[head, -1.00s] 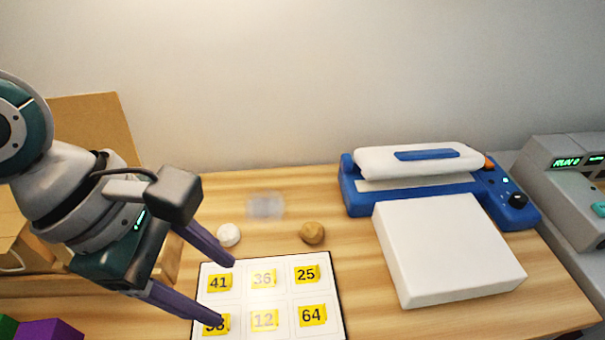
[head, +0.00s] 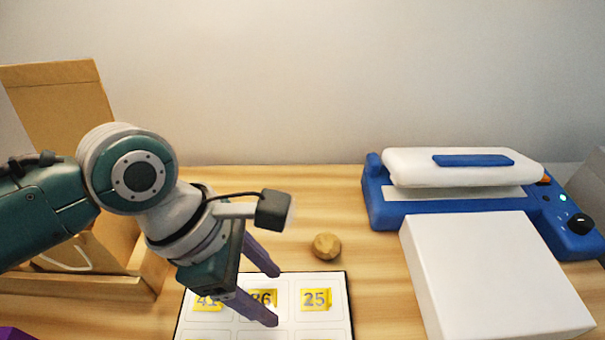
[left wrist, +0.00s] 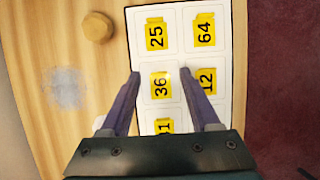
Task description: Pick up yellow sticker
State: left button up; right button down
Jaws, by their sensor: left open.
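Yellow stickers with black numbers lie on a white card with a grid of cells (head: 345,312). In the head view, sticker 25 (head: 316,299) is clear, and stickers 41 (head: 205,302) and 36 (head: 262,295) are partly covered by my left gripper (head: 276,298). The left wrist view shows sticker 36 (left wrist: 160,86) between the open, empty fingers of my left gripper (left wrist: 160,72). Stickers 25 (left wrist: 156,34), 64 (left wrist: 205,33) and 12 (left wrist: 206,80) show there too, with 41 (left wrist: 163,126) partly hidden. The fingers' height above the card is unclear. My right gripper is out of view.
A round tan knob-like object (head: 326,246) stands behind the card. A white box (head: 490,270) and a blue-and-white machine (head: 465,185) occupy the right side. A wooden stand (head: 60,110) is behind my left arm. Bare wood (head: 320,190) lies at the back middle.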

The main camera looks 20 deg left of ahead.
pick_arm(q)
jog(key=shift+w+d+f, duration=0.1)
jog(key=shift+f, duration=0.15)
grip_shut()
dwell(0.3)
